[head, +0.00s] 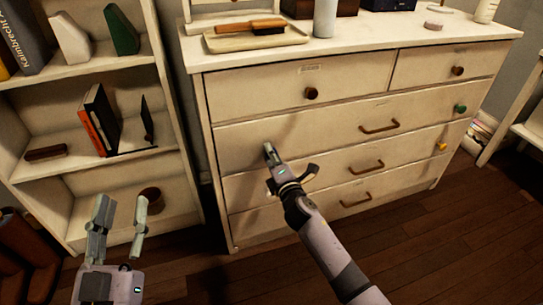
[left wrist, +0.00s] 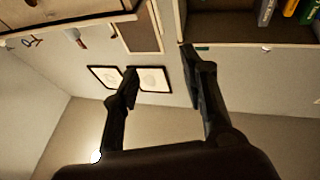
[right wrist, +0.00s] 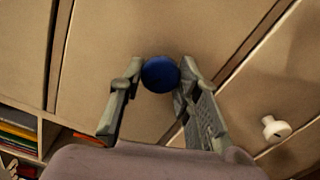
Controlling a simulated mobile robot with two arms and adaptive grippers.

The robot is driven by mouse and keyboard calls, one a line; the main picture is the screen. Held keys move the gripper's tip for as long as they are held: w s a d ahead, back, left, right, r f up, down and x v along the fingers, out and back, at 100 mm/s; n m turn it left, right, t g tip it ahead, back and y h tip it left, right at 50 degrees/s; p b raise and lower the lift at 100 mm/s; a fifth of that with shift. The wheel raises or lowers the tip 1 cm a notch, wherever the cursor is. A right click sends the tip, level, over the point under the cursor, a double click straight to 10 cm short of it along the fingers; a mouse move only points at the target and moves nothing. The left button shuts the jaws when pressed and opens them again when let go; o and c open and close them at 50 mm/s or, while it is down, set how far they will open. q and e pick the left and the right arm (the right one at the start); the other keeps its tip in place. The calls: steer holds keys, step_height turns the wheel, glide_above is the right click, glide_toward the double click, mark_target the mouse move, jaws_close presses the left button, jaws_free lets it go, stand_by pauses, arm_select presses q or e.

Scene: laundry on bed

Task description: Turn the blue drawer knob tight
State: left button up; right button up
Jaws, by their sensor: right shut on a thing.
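The blue drawer knob (right wrist: 160,74) shows in the right wrist view, on a cream drawer front. My right gripper (right wrist: 159,82) is shut on it, with one finger at each side. In the head view my right gripper (head: 270,152) is at the left part of the dresser's (head: 240,95) front and hides the blue knob. My left gripper (head: 122,210) is open and empty, low in front of the bookshelf. Its two fingers stand apart in the left wrist view (left wrist: 160,65) too.
Brown (head: 311,93), green (head: 460,108) and yellow (head: 442,146) knobs and bar handles (head: 380,128) stick out of the dresser. A white knob (right wrist: 275,128) is near my right gripper. A bookshelf (head: 180,150) stands left of the dresser. Bare wood floor (head: 440,240) lies right of my right arm.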

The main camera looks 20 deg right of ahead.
arm_select(q)
step_height(320, 180, down, 15)
steer(key=s+a+g+y+p, duration=0.2)
steer(key=g+y+p, duration=0.1)
steer(key=g, duration=0.6)
steer(key=shift+a, duration=0.35)
arm_select(e)
steer(key=shift+r+m, duration=0.1)
steer(key=shift+m, duration=5.7)
arm_select(q)
steer(key=shift+r, duration=0.1)
arm_select(e)
steer(key=o, duration=1.1)
steer(key=shift+o, duration=0.2)
arm_select(q)
steer(key=shift+w, duration=0.1)
arm_select(e)
steer(key=shift+s, duration=0.1)
